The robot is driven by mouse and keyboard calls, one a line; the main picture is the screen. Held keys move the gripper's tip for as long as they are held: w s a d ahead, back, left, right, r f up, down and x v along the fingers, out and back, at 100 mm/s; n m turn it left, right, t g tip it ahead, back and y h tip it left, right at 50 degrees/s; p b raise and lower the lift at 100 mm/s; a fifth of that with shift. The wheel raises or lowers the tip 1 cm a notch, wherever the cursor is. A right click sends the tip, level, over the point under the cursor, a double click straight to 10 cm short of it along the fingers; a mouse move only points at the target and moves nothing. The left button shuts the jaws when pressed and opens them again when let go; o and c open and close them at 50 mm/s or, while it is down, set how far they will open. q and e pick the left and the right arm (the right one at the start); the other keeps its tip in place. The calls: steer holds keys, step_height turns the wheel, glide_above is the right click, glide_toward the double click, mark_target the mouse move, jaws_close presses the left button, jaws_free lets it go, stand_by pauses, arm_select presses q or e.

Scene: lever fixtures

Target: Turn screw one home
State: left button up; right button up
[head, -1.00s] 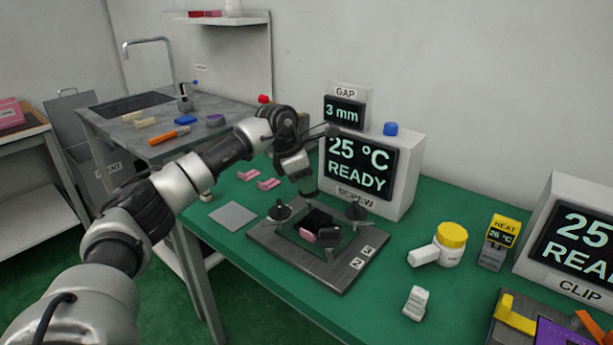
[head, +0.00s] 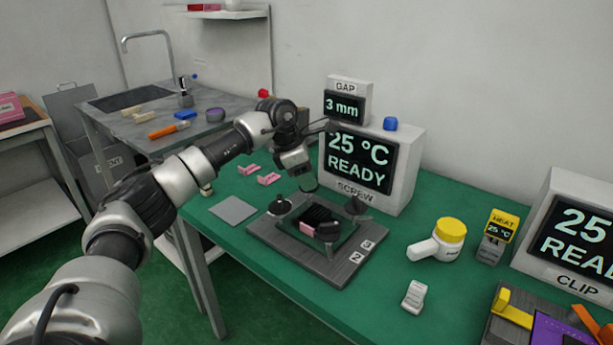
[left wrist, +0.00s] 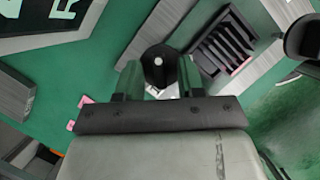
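The screw fixture is a grey plate (head: 340,272) on the green bench, with a dark slotted block (head: 316,215) at its middle and a pink piece (head: 307,228) at the block's front. My left gripper (head: 308,184) points down at the fixture's back side. In the left wrist view its fingers (left wrist: 161,82) are apart, on either side of a round black knob (left wrist: 161,62) with a pale centre. Contact cannot be told. No number one label is readable.
The SCREW display box (head: 372,168) reading 25 °C READY stands close behind. Pink pieces (head: 268,179) and a grey square plate (head: 233,210) lie left. A yellow-lidded jar (head: 449,240) and a white block (head: 414,294) stand right. Green bench is clear between them.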

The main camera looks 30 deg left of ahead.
arm_select(q)
steer(key=shift+s+a+r, duration=0.1)
steer(key=shift+r, duration=0.3)
steer(key=v, duration=1)
steer(key=shift+p, duration=0.45)
arm_select(e)
steer(key=shift+s+d+f, duration=0.15)
steer(key=shift+s+f, duration=0.3)
steer(key=shift+s, duration=0.15)
steer(key=shift+s+d+f, duration=0.15)
steer(key=shift+s+f, duration=0.3)
steer(key=shift+s, duration=0.15)
steer(key=shift+a+r, duration=0.1)
steer(key=shift+a, duration=0.1)
